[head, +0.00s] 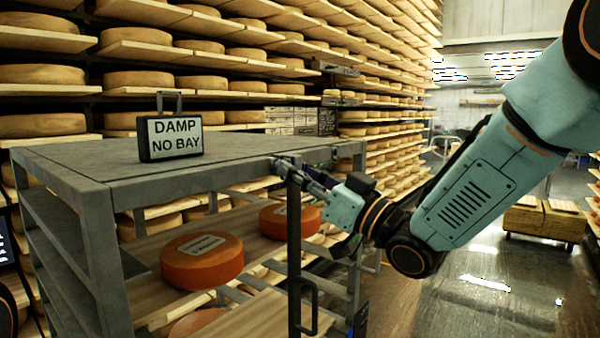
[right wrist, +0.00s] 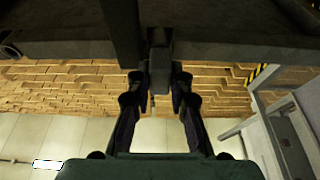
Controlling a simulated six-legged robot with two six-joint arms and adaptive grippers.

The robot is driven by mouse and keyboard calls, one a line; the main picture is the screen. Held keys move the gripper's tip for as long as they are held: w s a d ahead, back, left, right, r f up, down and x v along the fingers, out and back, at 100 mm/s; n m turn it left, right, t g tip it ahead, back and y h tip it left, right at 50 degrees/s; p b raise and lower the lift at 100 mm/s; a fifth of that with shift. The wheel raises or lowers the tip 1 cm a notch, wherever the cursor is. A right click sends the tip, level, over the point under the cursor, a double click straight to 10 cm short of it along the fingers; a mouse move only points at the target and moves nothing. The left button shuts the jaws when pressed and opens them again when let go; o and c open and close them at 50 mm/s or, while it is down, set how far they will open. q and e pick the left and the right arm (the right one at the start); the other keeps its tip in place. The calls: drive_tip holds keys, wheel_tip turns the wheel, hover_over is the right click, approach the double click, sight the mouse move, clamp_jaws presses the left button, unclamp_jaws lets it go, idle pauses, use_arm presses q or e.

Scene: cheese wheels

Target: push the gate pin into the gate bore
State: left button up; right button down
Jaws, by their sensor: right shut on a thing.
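My right gripper (head: 285,166) is at the front right top edge of the grey rack, by the top of the dark upright gate bar (head: 294,250). In the right wrist view its two fingers (right wrist: 155,98) are shut on a small dark grey piece, the gate pin (right wrist: 160,65). The pin lies close under a dark bar (right wrist: 122,30) and the rack's edge. In the head view the pin is hidden or too small to make out. The gate bore cannot be made out, so I cannot tell how far in the pin sits. My left gripper is out of view.
The grey rack (head: 95,190) holds orange-red cheese wheels (head: 202,262) on wooden boards. A "DAMP NO BAY" sign (head: 172,136) stands on its top. Shelves of cheese wheels fill the back. A low cart (head: 545,222) stands at right on open floor.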

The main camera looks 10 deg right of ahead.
drive_tip(key=shift+s+d, duration=0.1)
drive_tip(key=shift+s+d, duration=0.6)
drive_tip(key=shift+s, duration=0.25)
drive_tip(key=shift+s+d, duration=0.15)
drive_tip(key=shift+s, duration=0.05)
drive_tip(key=shift+w+d, duration=0.1)
idle(0.5)
drive_tip(key=shift+w+a, duration=0.95)
drive_tip(key=shift+w, duration=0.2)
idle(1.1)
drive_tip(key=c, duration=1.2)
unclamp_jaws()
drive_tip(key=shift+o, duration=0.3)
